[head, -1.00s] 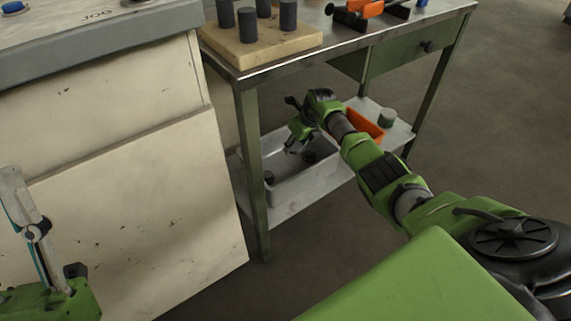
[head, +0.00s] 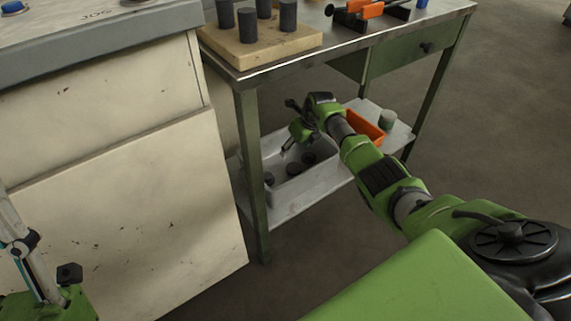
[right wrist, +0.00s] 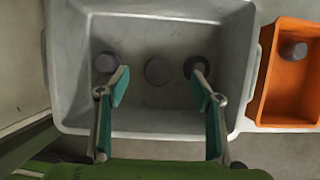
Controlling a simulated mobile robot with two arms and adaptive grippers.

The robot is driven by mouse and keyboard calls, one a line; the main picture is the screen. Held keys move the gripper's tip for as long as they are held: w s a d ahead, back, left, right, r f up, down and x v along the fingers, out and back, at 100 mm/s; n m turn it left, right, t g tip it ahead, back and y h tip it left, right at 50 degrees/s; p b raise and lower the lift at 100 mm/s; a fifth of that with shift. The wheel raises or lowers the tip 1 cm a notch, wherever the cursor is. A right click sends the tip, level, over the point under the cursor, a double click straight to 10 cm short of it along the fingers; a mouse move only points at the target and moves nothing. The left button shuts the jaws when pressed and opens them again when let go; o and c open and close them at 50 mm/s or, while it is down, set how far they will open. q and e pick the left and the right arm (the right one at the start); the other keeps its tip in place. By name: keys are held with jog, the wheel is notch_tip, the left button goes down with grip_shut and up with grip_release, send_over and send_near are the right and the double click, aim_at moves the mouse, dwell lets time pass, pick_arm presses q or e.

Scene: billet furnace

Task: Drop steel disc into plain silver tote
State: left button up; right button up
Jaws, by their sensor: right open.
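The plain silver tote (head: 315,178) stands on the lower shelf of the bench and also fills much of the right wrist view (right wrist: 150,122). Three dark round discs lie apart on its floor: left (right wrist: 105,62), middle (right wrist: 158,71) and right (right wrist: 196,67). The middle disc also shows in the head view (head: 293,168). My right gripper (head: 287,149) is over the tote, its fingers spread and empty in the right wrist view (right wrist: 160,78). My left gripper (head: 28,245) is partly in view at the lower left; its jaw opening is unclear.
An orange bin (head: 367,125) with a grey disc (right wrist: 293,50) in it stands right of the tote. The bench leg (head: 252,165) rises before the tote. Dark cylinders stand on a wooden board (head: 262,48) above.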

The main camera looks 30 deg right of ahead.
jog(key=v, duration=1.2)
dwell(0.3)
jog(key=shift+s, duration=0.1)
